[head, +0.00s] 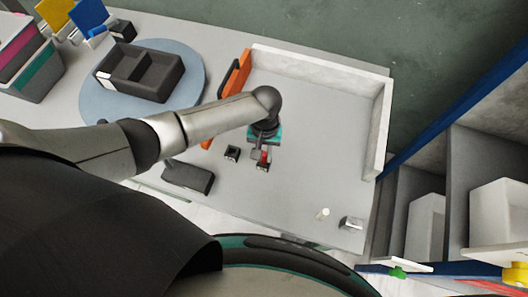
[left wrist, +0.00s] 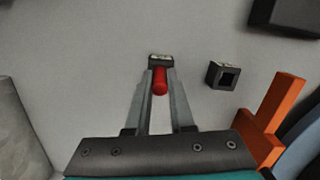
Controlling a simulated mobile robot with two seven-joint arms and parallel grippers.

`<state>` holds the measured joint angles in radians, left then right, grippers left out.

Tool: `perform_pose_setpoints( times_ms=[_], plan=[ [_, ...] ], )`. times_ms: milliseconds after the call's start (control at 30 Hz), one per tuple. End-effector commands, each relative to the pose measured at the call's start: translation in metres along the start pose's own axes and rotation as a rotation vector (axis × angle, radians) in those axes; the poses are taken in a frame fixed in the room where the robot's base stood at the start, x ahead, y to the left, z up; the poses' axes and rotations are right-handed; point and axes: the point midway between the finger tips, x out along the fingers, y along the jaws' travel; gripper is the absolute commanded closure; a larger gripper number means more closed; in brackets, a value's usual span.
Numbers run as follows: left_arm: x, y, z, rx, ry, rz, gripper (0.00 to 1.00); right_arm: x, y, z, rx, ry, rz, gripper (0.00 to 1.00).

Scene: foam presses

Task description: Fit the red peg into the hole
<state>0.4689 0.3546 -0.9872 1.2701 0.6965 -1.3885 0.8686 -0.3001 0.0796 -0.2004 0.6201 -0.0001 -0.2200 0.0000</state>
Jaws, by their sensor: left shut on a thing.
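The red peg (left wrist: 160,83) is between the fingers of my left gripper (left wrist: 160,74), which is shut on it. In the head view a bit of the peg (head: 265,155) shows below my left gripper (head: 261,149). A small dark block (left wrist: 160,60) with a pale face is right at the fingertips and the far end of the peg; in the head view this block (head: 262,167) lies just below the gripper. I cannot tell whether the peg touches it or enters it. A second dark block (left wrist: 222,75) with an open square hole stands apart to the right. My right gripper is out of view.
A grey worktop (head: 310,130) has white raised walls (head: 378,125) at the back and right. Orange parts (head: 243,70) stand to the left, and a dark box (head: 188,178) lies near the front edge. A small white cylinder (head: 323,213) stands front right. The worktop's right middle is clear.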

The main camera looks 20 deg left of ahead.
Motion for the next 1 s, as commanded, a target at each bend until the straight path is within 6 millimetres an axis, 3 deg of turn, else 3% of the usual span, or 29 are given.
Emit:
perform_pose_setpoints(
  times_ms=[167,200,500,800,1000],
  plan=[
    [0.005,0.000,-0.001,-0.001,0.000,0.000,1.00,0.004,0.000,0.000,0.000,0.000,0.000,0.50],
    [0.006,0.000,-0.001,-0.001,0.000,0.001,0.78,0.004,0.000,0.000,0.000,0.000,0.000,0.50],
    [0.004,0.000,-0.001,0.000,0.000,0.001,0.44,0.003,0.000,0.000,0.000,0.000,0.000,0.50],
    [0.002,0.000,-0.001,0.000,0.001,0.001,0.44,0.002,0.000,0.000,0.001,0.000,0.000,0.50],
    [-0.022,0.001,-0.001,0.002,0.003,0.003,0.44,-0.005,0.000,-0.001,0.001,0.000,0.000,0.50]
  ],
)
